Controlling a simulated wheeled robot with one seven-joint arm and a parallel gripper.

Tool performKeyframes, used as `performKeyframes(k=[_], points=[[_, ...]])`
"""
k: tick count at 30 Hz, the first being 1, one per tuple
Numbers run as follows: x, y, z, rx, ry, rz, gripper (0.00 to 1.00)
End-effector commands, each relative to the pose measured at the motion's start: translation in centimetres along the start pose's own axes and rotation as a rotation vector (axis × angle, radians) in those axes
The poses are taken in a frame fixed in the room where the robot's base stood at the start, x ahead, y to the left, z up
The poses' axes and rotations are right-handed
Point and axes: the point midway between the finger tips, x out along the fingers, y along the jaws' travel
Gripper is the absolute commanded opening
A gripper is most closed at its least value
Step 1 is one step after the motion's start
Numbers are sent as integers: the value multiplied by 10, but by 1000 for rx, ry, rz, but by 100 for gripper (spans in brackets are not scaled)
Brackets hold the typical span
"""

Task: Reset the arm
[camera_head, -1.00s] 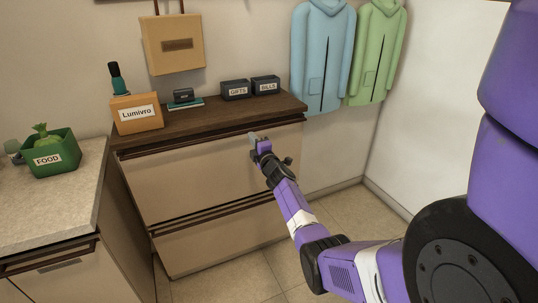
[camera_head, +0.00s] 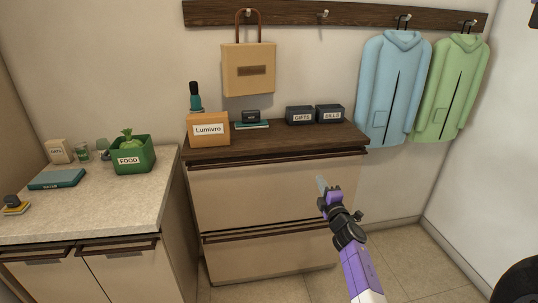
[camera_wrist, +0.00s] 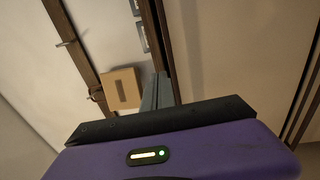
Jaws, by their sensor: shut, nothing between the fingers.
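My gripper (camera_head: 321,186) is shut and empty at the end of my purple arm. In the head view it is in front of the right part of the upper drawer (camera_head: 265,190) of the wooden-topped cabinet. I cannot tell whether its tip touches the drawer front. In the wrist view the grey fingers (camera_wrist: 157,92) are together and point towards the cabinet front and the wall, with nothing between them.
The cabinet top (camera_head: 275,138) holds an orange Lumivro box (camera_head: 208,130) and two dark boxes marked GIFTS (camera_head: 300,116) and BILLS (camera_head: 330,114). A counter (camera_head: 95,205) with a green FOOD bin (camera_head: 133,155) stands left. Coats (camera_head: 393,90) hang right. Floor shows at lower right.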

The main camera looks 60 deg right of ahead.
Motion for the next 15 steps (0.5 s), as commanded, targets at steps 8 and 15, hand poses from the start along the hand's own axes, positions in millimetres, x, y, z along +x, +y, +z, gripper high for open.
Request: performKeyframes(k=[8,15], points=[[0,0,1,32,-2,-1,0],[-19,48,-6,331,-13,108,0]])
